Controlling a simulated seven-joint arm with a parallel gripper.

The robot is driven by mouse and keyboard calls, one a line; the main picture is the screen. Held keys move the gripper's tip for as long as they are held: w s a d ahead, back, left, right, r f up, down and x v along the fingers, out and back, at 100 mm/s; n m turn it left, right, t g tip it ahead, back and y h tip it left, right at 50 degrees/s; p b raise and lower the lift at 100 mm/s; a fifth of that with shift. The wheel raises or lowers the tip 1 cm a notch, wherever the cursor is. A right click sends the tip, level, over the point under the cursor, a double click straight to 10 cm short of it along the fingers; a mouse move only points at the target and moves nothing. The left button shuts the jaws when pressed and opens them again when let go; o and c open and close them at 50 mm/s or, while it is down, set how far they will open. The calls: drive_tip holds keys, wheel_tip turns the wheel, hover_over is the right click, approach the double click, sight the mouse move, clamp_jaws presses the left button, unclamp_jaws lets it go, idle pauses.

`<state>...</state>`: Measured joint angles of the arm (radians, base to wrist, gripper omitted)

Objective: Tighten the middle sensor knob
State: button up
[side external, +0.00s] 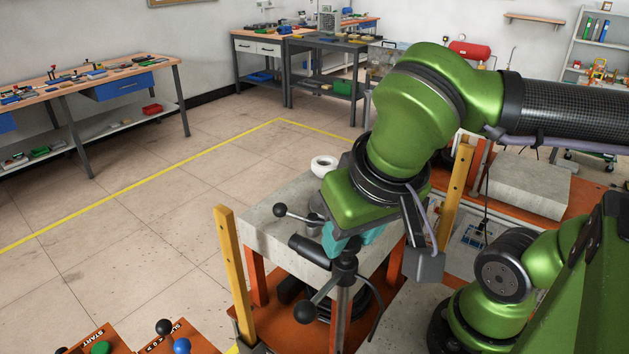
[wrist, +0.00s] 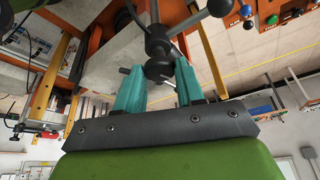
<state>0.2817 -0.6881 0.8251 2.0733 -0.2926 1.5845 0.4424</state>
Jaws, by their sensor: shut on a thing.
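My gripper (side external: 350,240) has teal fingers and points down at the front of the heater's pale stone-like block (side external: 270,215). In the wrist view the two fingers of my gripper (wrist: 163,74) stand on either side of a dark round knob (wrist: 159,70) and are shut on it. The knob sits at the centre of a black handle with several arms and ball ends. In the side view a ball end (side external: 305,312) and a thick black grip (side external: 308,250) of the handles show. My wrist and fingers hide most of the knob there.
Yellow upright posts (side external: 232,270) stand on the orange frame beside the block. A white ring (side external: 324,165) lies on the block's far side. A START panel with a green button (side external: 100,347) is at the lower left. The floor to the left is clear.

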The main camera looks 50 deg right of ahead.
drive_tip(key=m+g+h, duration=0.1)
drive_tip(key=m, duration=0.2)
drive_tip(key=shift+w+a+m, duration=0.1)
drive_tip(key=shift+m, duration=0.2)
idle(0.3)
drive_tip(key=o, duration=1)
drive_tip(key=shift+o, duration=0.2)
drive_tip(key=v, duration=1.7)
drive_tip(key=shift+a, duration=0.2)
drive_tip(key=shift+f, duration=0.1)
